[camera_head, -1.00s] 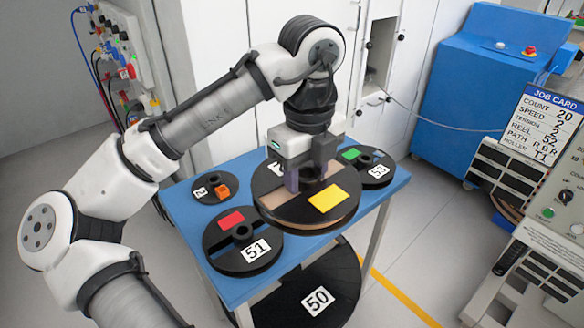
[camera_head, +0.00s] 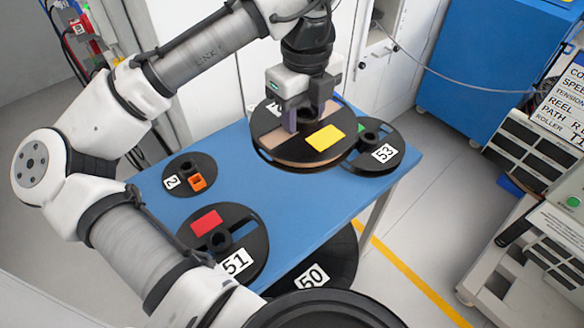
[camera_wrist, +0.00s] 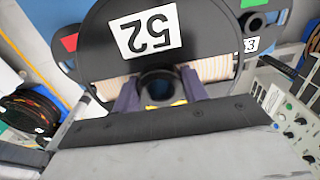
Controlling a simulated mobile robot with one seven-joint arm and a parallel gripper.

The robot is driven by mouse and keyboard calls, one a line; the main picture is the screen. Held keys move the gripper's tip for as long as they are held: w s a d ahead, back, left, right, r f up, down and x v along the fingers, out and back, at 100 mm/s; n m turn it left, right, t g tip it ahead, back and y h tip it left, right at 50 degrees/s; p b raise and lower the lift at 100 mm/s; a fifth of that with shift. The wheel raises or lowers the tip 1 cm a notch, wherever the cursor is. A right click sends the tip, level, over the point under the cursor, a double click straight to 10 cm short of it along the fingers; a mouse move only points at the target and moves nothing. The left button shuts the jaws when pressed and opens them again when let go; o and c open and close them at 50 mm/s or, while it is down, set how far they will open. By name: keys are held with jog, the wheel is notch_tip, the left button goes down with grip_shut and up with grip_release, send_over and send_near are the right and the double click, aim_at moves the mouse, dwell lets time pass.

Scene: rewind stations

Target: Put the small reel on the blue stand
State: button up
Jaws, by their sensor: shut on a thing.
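My gripper (camera_head: 306,118) is shut on the hub of a black reel (camera_head: 276,150) with tan windings and a yellow label. In the wrist view this reel (camera_wrist: 205,25) carries the number 52, and my fingers straddle its dark hub. The reel is over the back of a blue-topped table (camera_head: 300,205); its clearance is hard to tell. A smaller black reel (camera_head: 203,168) with an orange block and a label reading 2 lies on the table's left. No separate blue stand is clearly identifiable.
Reel 51 (camera_head: 250,240), with a red label, lies at the table's front left. Reel 53 (camera_head: 386,155) lies at the right, partly behind the held reel. Reel 50 (camera_head: 318,268) is below the tabletop. A blue cabinet (camera_head: 470,75) stands behind. The table's middle is clear.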

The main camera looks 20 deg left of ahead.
aim_at(301, 191)
notch_tip(301, 191, down, 17)
jog(key=shift+f, duration=0.15)
dwell(0.4)
jog(key=shift+f, duration=0.15)
jog(key=o, duration=1.3)
jog(key=shift+c, duration=0.2)
notch_tip(301, 191, up, 12)
jog(key=shift+s, duration=0.1)
